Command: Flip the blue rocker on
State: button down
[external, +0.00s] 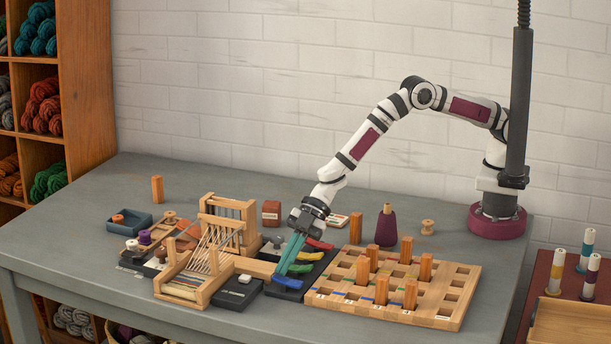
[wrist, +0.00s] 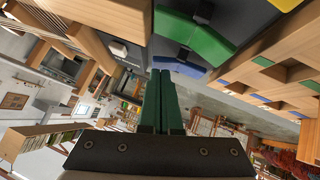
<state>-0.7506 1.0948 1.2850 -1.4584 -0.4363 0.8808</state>
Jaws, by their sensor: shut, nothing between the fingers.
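The blue rocker (external: 289,282) is the nearest of a row of coloured rockers on a dark panel in the external view. In the wrist view, part of the blue rocker (wrist: 183,67) shows just beyond my fingertips. My gripper (external: 281,273), with teal fingers, is shut and empty, pointing down at the left end of the blue rocker. In the wrist view my gripper (wrist: 161,73) has its two fingers together. I cannot tell whether the tips touch the rocker, nor which way it is tilted. The green rocker (wrist: 205,38) lies beside it.
A wooden tray (external: 449,320) with upright wooden pegs stands close to the right. A small wooden loom (external: 193,284) and a dark box (external: 236,291) are close to the left. The yellow rocker (external: 310,255) and red rocker (external: 320,244) lie behind. Table is bare in front.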

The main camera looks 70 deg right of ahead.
jog(key=shift+w+f, duration=0.3)
jog(key=shift+f, duration=0.1)
jog(key=shift+s, duration=0.15)
jog(key=shift+s+r, duration=0.25)
jog(key=shift+s, duration=0.4)
jog(key=shift+r, duration=0.1)
jog(key=r, duration=0.4)
jog(key=shift+d+r, duration=0.25)
jog(key=shift+r, duration=0.05)
jog(key=w+v, duration=0.2)
jog(key=v, duration=0.7)
jog(key=shift+d+r, duration=0.1)
jog(key=shift+r, duration=0.1)
